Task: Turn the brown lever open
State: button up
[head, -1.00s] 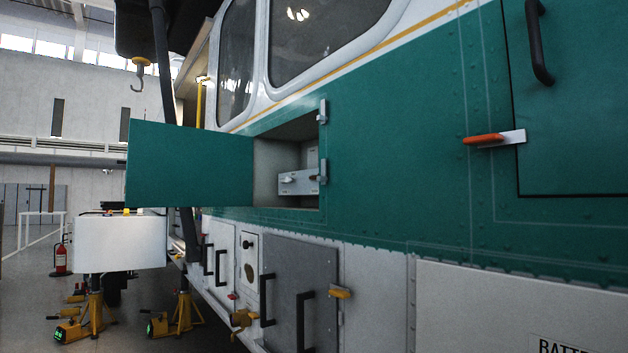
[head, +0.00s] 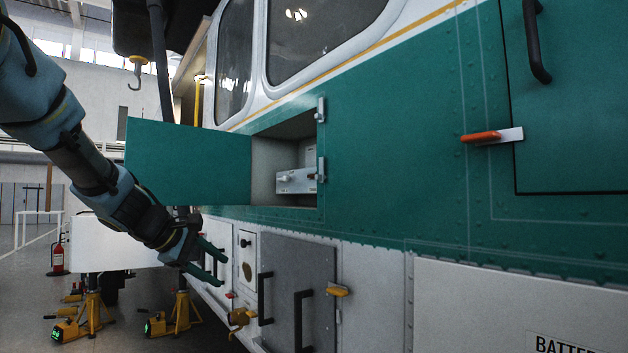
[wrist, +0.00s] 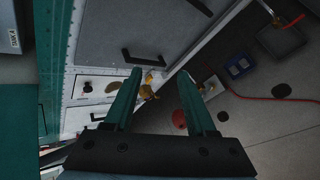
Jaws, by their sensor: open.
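My gripper (head: 220,270) is open and empty, up and to the left of the fitting in the head view. Its two green fingers spread apart in the wrist view (wrist: 160,73). No contact with the fitting is visible.
The small white panel (head: 247,245) carries a dark knob and a brown oval. A grey door (head: 290,290) with black handles and a yellow latch (head: 338,290) is to the right. An open green hatch door (head: 185,160) juts out above. Yellow jacks (head: 90,318) stand on the floor.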

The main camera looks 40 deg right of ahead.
jog(key=s+d+r+n+g+h, duration=0.15)
jog(key=d+r+h, duration=0.25)
jog(key=d+r, duration=0.45)
jog(key=s+d+r+n+g+h, duration=0.1)
jog(key=s+d+r+h, duration=0.15)
jog(key=d+r, duration=0.65)
jog(key=shift+n+h, duration=0.25)
jog(key=shift+h, duration=0.2)
jog(key=d+r+p, duration=0.1)
jog(key=d, duration=0.1)
jog(key=d+r+p, duration=0.1)
jog(key=d+p, duration=0.1)
jog(key=d+r+p, duration=0.1)
jog(key=d, duration=0.2)
jog(key=shift+w+d+r+p, duration=0.1)
jog(key=shift+r+p, duration=0.2)
jog(key=shift+r, duration=0.1)
jog(key=shift+d+f+t, duration=0.15)
jog(key=shift+d+t, duration=0.1)
jog(key=shift+d, duration=0.25)
jog(key=c, duration=0.9)
jog(key=shift+f, duration=0.2)
